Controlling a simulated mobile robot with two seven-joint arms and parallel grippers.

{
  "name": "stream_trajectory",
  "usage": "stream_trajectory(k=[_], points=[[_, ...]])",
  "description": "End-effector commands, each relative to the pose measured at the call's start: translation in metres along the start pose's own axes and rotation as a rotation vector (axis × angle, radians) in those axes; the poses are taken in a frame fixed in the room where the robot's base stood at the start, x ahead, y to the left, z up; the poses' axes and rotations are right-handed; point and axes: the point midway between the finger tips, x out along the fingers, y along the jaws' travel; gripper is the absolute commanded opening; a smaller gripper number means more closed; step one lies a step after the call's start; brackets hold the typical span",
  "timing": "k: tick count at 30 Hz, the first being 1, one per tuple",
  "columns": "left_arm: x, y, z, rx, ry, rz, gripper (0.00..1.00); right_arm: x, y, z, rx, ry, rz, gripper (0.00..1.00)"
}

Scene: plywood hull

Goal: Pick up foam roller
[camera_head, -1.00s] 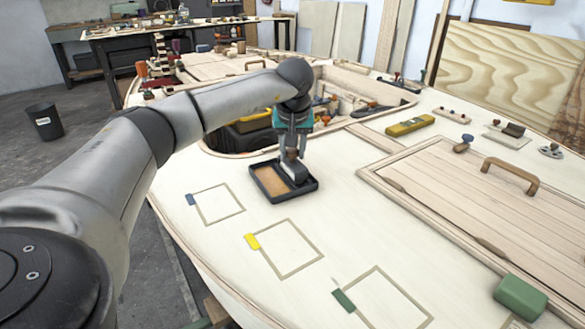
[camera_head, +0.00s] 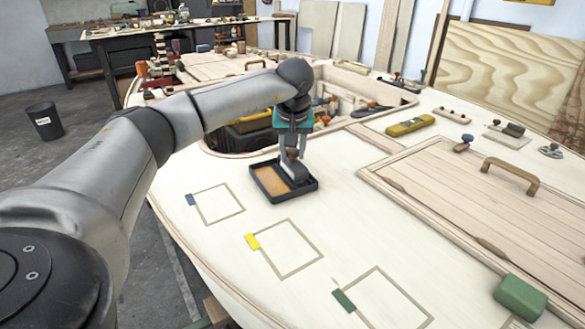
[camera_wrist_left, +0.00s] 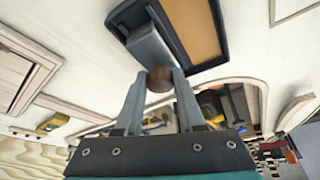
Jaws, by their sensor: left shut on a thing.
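The foam roller shows as a grey block (camera_wrist_left: 150,46) with a round brown grip (camera_wrist_left: 160,79) in the left wrist view. It sits in the right part of a black tray (camera_head: 283,199) with a tan floor, on the pale plywood deck. My left gripper (camera_head: 292,157) points down over the tray, its two fingers shut on the brown grip. The fingers and wrist hide part of the roller in the head view, and I cannot tell whether it is clear of the tray floor. My right gripper is not in view.
An open hatch (camera_head: 222,146) holding tools lies just behind the tray. Taped squares with blue, yellow (camera_head: 252,241) and green tabs mark the clear deck in front. A handled wooden panel (camera_head: 455,190) and a green block (camera_head: 520,298) are to the right.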

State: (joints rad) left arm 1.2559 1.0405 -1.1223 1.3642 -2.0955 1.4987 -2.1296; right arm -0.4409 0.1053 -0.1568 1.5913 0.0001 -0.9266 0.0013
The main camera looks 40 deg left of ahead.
Motion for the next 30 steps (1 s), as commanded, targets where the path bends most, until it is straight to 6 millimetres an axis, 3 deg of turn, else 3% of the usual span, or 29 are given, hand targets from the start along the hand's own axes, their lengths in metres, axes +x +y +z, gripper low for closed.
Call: stream_trajectory(k=[17, 30], points=[[-0.003, 0.000, -0.002, -0.001, 0.002, 0.001, 0.00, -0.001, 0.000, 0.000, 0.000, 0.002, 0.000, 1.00], [-0.039, 0.001, -0.017, -0.001, 0.003, 0.003, 0.00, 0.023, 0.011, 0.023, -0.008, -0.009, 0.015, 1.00]])
